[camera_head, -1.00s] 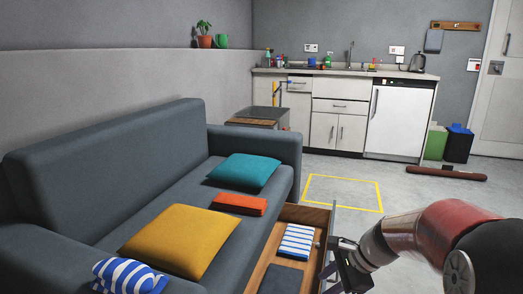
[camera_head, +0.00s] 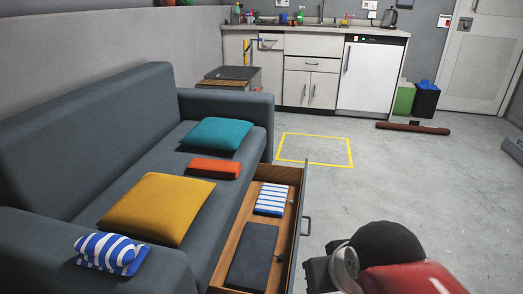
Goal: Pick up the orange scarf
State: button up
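The orange scarf (camera_head: 214,168) lies folded on the grey sofa seat, between the teal cushion (camera_head: 217,134) and the yellow cushion (camera_head: 158,207). Nothing touches it from above. My arm shows at the lower right, in front of the open drawer. The end of my arm (camera_head: 322,273) is a dark shape near the bottom edge, well to the right of and nearer than the scarf. Its fingers cannot be made out, so whether it is open or shut does not show.
An open drawer (camera_head: 284,174) under the sofa (camera_head: 103,121) holds a blue-and-white striped cloth (camera_head: 271,198) and a dark folded item (camera_head: 252,254). A striped roll (camera_head: 107,254) lies on the near armrest. Floor to the right is clear around a yellow outline (camera_head: 315,135).

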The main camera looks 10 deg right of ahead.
aim_at(198, 166)
jog(key=l+u, duration=0.4)
jog(key=l, duration=1)
